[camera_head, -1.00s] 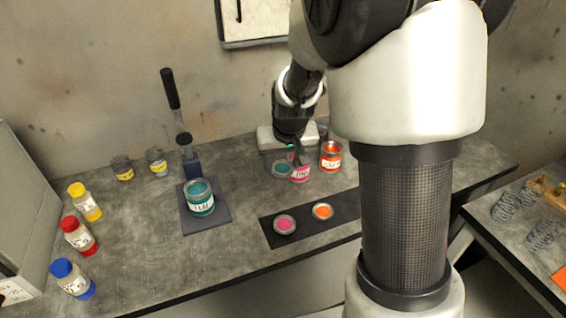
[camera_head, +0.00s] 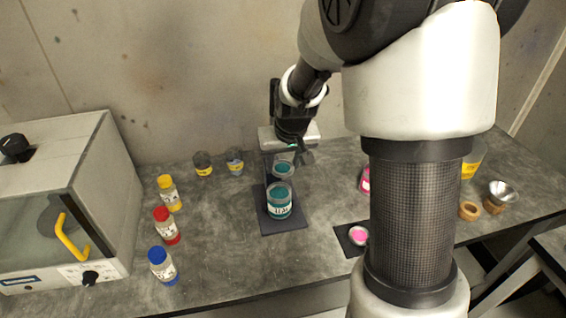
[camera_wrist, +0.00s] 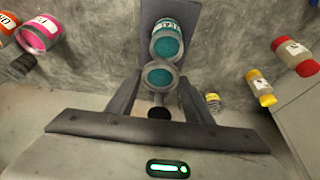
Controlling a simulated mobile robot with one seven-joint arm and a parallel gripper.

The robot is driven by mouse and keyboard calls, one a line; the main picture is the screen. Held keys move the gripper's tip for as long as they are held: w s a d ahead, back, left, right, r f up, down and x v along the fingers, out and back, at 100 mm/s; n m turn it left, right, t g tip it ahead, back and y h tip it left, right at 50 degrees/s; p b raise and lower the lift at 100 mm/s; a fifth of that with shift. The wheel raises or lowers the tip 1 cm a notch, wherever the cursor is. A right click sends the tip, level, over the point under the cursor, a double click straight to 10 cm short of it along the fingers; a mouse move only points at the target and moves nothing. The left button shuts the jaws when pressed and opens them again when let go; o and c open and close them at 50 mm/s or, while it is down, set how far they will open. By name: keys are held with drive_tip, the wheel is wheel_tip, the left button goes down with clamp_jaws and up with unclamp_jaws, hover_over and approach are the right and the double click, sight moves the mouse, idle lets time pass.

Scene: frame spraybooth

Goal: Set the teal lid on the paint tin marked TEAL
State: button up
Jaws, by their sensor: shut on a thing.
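The teal paint tin (camera_head: 279,203) stands upright on a dark square pad (camera_head: 297,224). It is open, with teal paint inside and a white label on its front; it also shows in the wrist view (camera_wrist: 166,42). The teal lid (camera_head: 284,169), a disc with a pale rim, is held by my gripper (camera_head: 287,150) just behind the tin in the head view. In the wrist view, the lid (camera_wrist: 159,77) sits between my fingertips, close to the tin and partly overlapping its picture. I cannot tell the height gap between lid and tin.
Two small jars (camera_head: 203,164) stand behind. A pink tin (camera_head: 365,180) and pink lid (camera_head: 358,235) are right, partly behind my arm. Bare worktop lies left of the pad.

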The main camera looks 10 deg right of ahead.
drive_tip(key=shift+w+a+r, duration=0.15)
drive_tip(key=shift+a, duration=0.35)
wheel_tip(320, 180, down, 8)
drive_tip(key=b, duration=0.7)
idle(0.3)
